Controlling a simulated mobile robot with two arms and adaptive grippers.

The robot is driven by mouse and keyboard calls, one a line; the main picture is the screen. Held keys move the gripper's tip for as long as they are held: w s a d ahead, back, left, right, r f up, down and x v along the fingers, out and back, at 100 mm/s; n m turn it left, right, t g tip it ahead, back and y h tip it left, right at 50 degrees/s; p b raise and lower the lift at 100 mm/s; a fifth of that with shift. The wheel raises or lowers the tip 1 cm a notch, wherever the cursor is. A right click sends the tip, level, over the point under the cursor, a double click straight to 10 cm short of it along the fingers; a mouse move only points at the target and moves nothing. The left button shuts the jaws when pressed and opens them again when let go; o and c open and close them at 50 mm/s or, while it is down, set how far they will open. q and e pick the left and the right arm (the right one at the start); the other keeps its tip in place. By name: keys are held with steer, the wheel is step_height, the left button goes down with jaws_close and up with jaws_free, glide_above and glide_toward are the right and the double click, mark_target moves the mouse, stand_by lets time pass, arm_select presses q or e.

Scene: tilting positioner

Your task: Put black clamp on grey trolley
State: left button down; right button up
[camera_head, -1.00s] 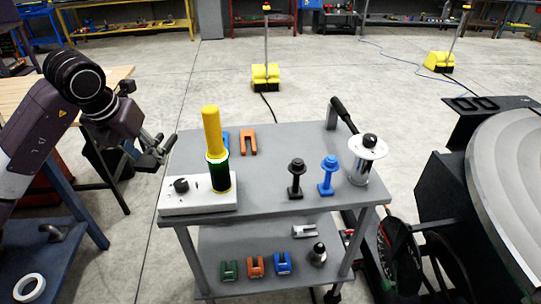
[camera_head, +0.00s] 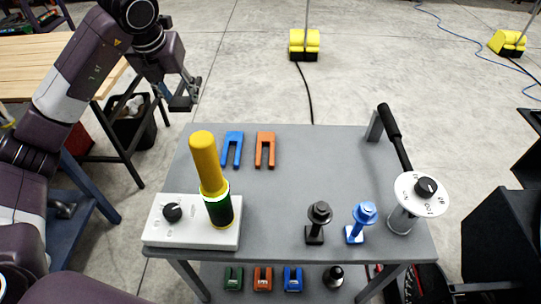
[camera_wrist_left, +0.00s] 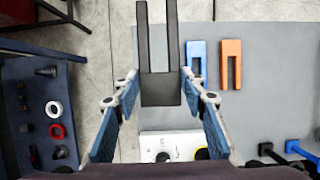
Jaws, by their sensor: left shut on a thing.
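My left gripper (camera_head: 189,88) is shut on the black clamp (camera_wrist_left: 159,62), a two-pronged fork whose prongs point away from the gripper in the left wrist view. In the head view, the clamp (camera_head: 182,104) is small and dark at the fingertips. The gripper is near the back left corner of the grey trolley (camera_head: 285,205), above the height of its top. In the left wrist view, the clamp overlaps the left edge of the trolley top (camera_wrist_left: 270,105). My right gripper is not in view.
A blue clamp (camera_head: 232,147) and an orange clamp (camera_head: 265,150) lie at the trolley's back left. A yellow-green cylinder (camera_head: 209,172) rises from a white box (camera_head: 190,236) at the front left. A black bolt (camera_head: 315,220) and blue bolt (camera_head: 360,220) stand right. The middle top is clear.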

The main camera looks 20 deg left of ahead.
arm_select(q)
steer(key=shift+s+r, duration=0.1)
steer(key=shift+s, duration=0.3)
step_height(320, 180, down, 3)
steer(key=shift+s+r, duration=0.1)
steer(key=f, duration=0.4)
steer(key=f+p, duration=0.1)
steer(key=f, duration=0.3)
steer(key=f+p, duration=0.1)
steer(key=f, duration=0.3)
steer(key=shift+w, duration=0.25)
steer(key=shift+f+p, duration=0.3)
steer(key=shift+f, duration=0.35)
step_height(320, 180, down, 4)
steer(key=shift+r+p, duration=0.2)
steer(key=shift+p, duration=0.15)
steer(key=c, duration=1.2)
jaws_free()
steer(key=shift+s+f, duration=0.1)
steer(key=shift+c, duration=0.2)
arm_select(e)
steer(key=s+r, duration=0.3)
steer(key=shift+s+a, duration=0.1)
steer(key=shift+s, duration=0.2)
